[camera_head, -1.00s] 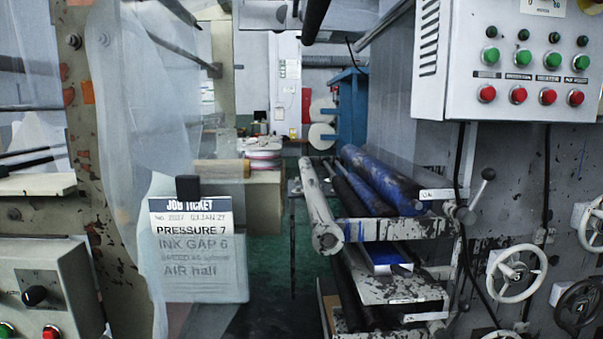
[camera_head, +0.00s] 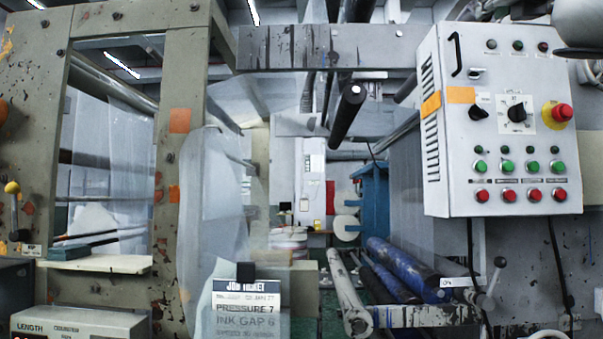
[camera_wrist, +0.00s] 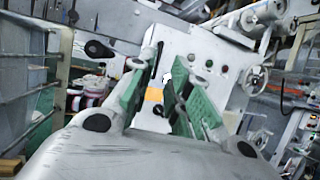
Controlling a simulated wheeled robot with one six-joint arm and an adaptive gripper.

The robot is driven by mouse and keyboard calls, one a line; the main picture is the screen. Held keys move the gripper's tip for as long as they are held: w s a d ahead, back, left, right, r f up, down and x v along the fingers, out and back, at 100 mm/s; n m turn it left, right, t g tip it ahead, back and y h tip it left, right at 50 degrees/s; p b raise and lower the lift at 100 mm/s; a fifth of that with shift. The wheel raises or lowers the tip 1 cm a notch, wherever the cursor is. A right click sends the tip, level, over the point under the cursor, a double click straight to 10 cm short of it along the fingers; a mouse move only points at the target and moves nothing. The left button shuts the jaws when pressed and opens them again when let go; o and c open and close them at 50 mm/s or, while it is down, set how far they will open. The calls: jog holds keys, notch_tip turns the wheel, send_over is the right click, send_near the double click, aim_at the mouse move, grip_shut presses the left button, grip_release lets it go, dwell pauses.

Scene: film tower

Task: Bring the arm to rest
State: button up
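My gripper (camera_wrist: 160,78) shows in the wrist view, with two grey fingers and green pads standing apart. Nothing is between the pads, and the grey control panel is seen behind them. A white and dark rounded part at the upper right edge of the head view looks like part of my arm. My gripper itself does not show clearly in the head view.
A control panel (camera_head: 495,180) with green and red buttons hangs at the right. A job ticket (camera_head: 245,310) hangs at lower centre, before a translucent film. Blue rollers (camera_head: 400,268) and a paint-chipped frame (camera_head: 185,60) flank a narrow open aisle.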

jog(key=w+d+f+m+g, duration=0.2)
jog(key=w+f+m+g, duration=0.1)
jog(key=f+m, duration=0.55)
jog(key=w+d+f+m+g+y, duration=0.1)
jog(key=w+f+m+g, duration=0.3)
jog(key=f, duration=0.7)
jog(key=w+d+f+m+g, duration=0.1)
jog(key=d+f+m+g, duration=0.1)
jog(key=f+m, duration=0.7)
jog(key=s+f+m+g+y, duration=0.2)
jog(key=s+f+m+g, duration=0.2)
jog(key=f, duration=1.1)
jog(key=s+a+f+m+g+y, duration=0.1)
jog(key=s+f+m+g, duration=0.3)
jog(key=f, duration=1.2)
jog(key=s+m+y, duration=0.1)
jog(key=s+m, duration=0.2)
jog(key=shift+s+f+m+g, duration=0.15)
jog(key=shift+s+m+g, duration=0.05)
jog(key=shift+m+g, duration=0.2)
